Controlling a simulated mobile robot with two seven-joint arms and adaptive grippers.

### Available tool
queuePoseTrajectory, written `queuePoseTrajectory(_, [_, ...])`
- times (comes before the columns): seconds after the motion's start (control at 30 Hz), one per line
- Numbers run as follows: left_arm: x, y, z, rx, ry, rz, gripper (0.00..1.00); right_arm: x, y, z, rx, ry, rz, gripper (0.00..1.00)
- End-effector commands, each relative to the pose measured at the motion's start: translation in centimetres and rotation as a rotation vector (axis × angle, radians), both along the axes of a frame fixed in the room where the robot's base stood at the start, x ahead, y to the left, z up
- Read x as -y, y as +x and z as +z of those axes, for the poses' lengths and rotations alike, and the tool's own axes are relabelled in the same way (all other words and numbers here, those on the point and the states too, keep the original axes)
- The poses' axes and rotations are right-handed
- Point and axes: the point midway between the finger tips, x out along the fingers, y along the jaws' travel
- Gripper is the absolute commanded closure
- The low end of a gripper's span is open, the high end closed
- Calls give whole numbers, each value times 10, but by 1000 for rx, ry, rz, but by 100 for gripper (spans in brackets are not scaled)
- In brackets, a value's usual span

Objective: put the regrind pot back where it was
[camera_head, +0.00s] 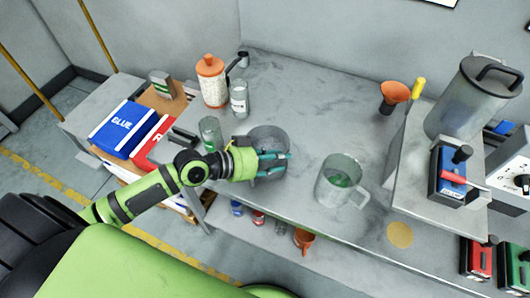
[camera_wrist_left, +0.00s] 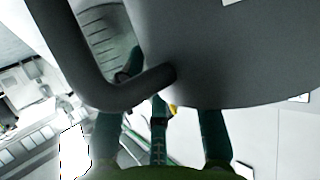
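Which vessel is the regrind pot is not labelled. A grey pot (camera_head: 268,134) stands on the bench at the middle, right at my left gripper (camera_head: 276,162). The gripper's teal fingers reach across the pot's near side and are visibly apart, with no clear grip on anything. In the left wrist view a large grey vessel (camera_wrist_left: 240,60) with a looped handle (camera_wrist_left: 92,85) fills the top and hides parts of the fingers (camera_wrist_left: 160,130). A clear jug (camera_head: 340,183) with green contents stands to the right. My right gripper is not in view.
A clear cup (camera_head: 210,132) stands just left of my gripper, with a glass jar (camera_head: 239,98) and an orange-lidded canister (camera_head: 211,82) behind. A lidded grey vessel (camera_head: 474,98) and orange funnel (camera_head: 394,95) stand right. The bench's back middle is clear.

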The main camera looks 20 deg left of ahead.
Motion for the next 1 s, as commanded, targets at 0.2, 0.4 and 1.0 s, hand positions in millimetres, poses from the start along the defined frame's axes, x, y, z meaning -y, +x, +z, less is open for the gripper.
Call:
queuePoseTrajectory(0.2, [-19,-20,10,-1,5,-3,66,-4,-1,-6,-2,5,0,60])
queuePoseTrajectory(0.4, [-43,-45,25,-4,6,-4,66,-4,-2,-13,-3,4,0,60])
queuePoseTrajectory(1.0, [-75,-77,49,-1,1,0,66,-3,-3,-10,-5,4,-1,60])
